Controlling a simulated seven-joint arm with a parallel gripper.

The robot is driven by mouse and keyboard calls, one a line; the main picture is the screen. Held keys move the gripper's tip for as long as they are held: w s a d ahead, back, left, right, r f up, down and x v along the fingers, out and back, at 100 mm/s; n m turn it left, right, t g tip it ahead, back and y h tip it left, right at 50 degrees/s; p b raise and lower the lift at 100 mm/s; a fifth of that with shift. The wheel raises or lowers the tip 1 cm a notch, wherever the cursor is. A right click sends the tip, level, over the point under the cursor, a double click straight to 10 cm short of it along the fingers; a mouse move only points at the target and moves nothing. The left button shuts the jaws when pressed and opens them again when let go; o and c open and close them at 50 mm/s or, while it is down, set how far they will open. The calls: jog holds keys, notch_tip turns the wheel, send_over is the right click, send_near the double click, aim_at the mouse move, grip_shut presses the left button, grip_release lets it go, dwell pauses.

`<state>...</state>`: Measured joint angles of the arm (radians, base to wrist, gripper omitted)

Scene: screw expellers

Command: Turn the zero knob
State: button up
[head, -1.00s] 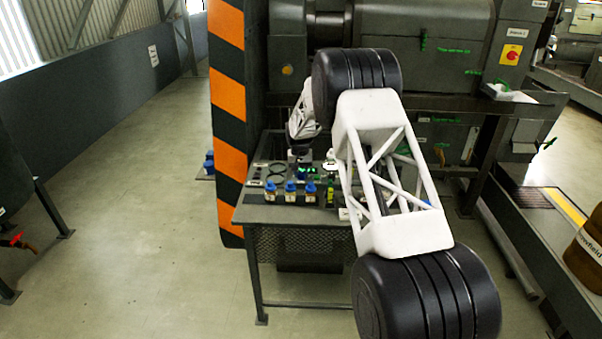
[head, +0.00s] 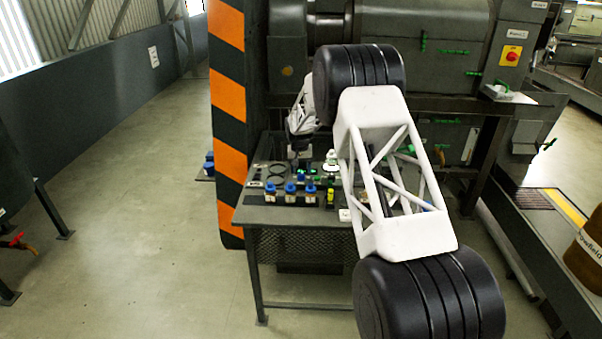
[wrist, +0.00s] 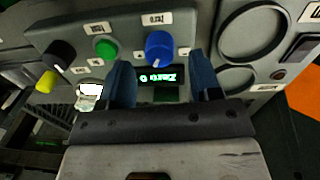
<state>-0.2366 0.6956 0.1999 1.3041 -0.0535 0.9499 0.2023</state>
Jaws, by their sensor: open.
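The zero knob (wrist: 159,47) is a round blue knob in the wrist view, below a label reading "Zero" (wrist: 157,18) that appears upside down. A small lit display (wrist: 161,77) with green-white text sits just below it in the picture. My gripper (wrist: 160,61) is open, its two blue fingers apart, one to the left and one to the right of the knob. I cannot tell whether they reach down around it. In the head view my gripper (head: 299,158) is over the instrument table, small and partly unclear, and the knob cannot be made out.
A green button (wrist: 105,48), a black knob (wrist: 60,55) and a yellow one (wrist: 45,81) are left of the zero knob. Two round rings (wrist: 253,32) are on the right. Several blue-capped bottles (head: 290,189) line the table's (head: 290,216) front. The large machine (head: 430,50) stands behind.

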aim_at(300, 174)
jog(key=shift+a+r, duration=0.1)
jog(key=shift+r, duration=2.6)
jog(key=shift+s+d+r, duration=0.2)
jog(key=shift+s+r, duration=0.05)
jog(key=shift+r, duration=0.25)
jog(key=s+d+r, duration=0.5)
jog(key=s+r, duration=0.3)
jog(key=s, duration=0.3)
jog(key=s+d+r+t, duration=0.1)
jog(key=s+d+r, duration=0.5)
jog(key=s+r, duration=0.35)
jog(key=s+d+r, duration=0.5)
jog(key=s+r, duration=0.3)
jog(key=s, duration=0.3)
jog(key=s+d+f, duration=0.1)
jog(key=s+d, duration=0.1)
jog(key=s, duration=1.1)
jog(key=s+d+f+t, duration=0.1)
jog(key=s+d, duration=0.2)
jog(key=s, duration=1)
jog(key=s+d+f+m, duration=0.1)
jog(key=s+d, duration=0.2)
jog(key=s, duration=1.1)
jog(key=shift+t, duration=0.3)
